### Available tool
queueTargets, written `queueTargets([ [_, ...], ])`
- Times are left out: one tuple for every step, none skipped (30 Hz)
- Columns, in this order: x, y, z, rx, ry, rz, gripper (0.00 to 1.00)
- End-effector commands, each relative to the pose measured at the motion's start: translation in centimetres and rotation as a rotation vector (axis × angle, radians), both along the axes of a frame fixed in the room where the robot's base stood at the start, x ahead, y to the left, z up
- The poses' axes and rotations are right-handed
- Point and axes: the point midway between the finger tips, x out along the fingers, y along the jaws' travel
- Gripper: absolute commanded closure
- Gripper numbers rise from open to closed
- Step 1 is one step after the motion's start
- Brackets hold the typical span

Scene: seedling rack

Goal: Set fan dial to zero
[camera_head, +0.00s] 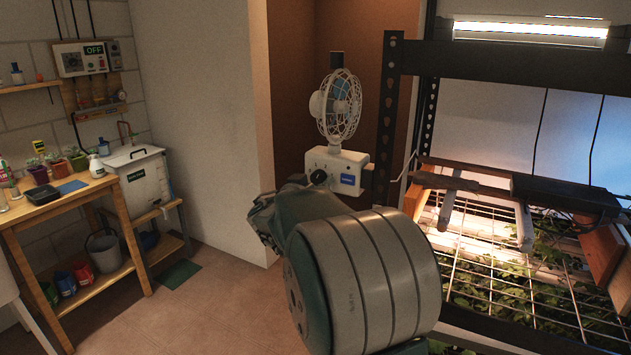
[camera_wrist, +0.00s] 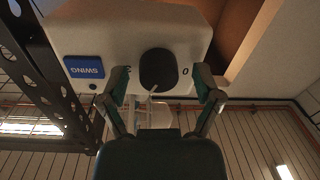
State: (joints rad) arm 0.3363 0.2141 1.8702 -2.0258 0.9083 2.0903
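The white fan (camera_head: 339,103) stands beside the rack on a white control box (camera_head: 352,160). The dark round dial (camera_head: 319,177) is on the box's front, left of a blue label. In the wrist view the box (camera_wrist: 110,25) fills the top, and the dial (camera_wrist: 158,69) appears near the middle with a thin light mark at its lower edge. A "0" (camera_wrist: 185,71) is printed to its right there, and another mark is partly hidden at its left. My gripper (camera_wrist: 162,74) is open, with a fingertip on each side of the dial and visible gaps. My arm hides the gripper in the head view.
The blue SWING label (camera_wrist: 84,68) is upside down in the wrist view. The black rack post (camera_head: 388,120) stands close right of the fan, with lit wire shelving (camera_head: 475,268) beyond. A wooden bench (camera_head: 70,202) with pots is at the far left; open floor lies between.

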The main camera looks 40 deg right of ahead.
Motion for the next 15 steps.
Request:
queueTargets([
  [0.00, 0.01, 0.00, 0.000, 0.000, 0.000, 0.47],
  [-0.01, 0.02, 0.01, 0.000, 0.000, 0.000, 0.60],
  [-0.02, 0.01, 0.01, 0.000, 0.000, 0.000, 0.78],
  [-0.01, 0.02, 0.01, 0.000, 0.000, 0.000, 0.92],
  [-0.01, 0.02, 0.01, 0.000, 0.000, 0.000, 0.99],
  [0.00, 0.02, 0.02, 0.000, 0.000, 0.000, 0.99],
  [0.01, 0.04, 0.02, 0.000, 0.000, 0.001, 0.99],
  [0.02, 0.04, 0.02, 0.000, 0.000, 0.001, 0.99],
  [0.02, 0.04, 0.02, 0.000, 0.000, 0.001, 0.99],
  [0.03, 0.05, 0.01, 0.000, 0.001, 0.001, 0.99],
  [0.03, 0.05, 0.01, 0.000, 0.001, 0.001, 0.99],
  [0.04, 0.05, 0.02, -0.001, 0.003, 0.002, 0.99],
  [0.04, 0.05, 0.02, -0.002, 0.006, 0.002, 0.99],
  [0.04, 0.05, 0.02, -0.004, 0.008, 0.002, 0.99],
  [0.05, 0.06, 0.03, -0.007, 0.015, 0.002, 0.99],
])
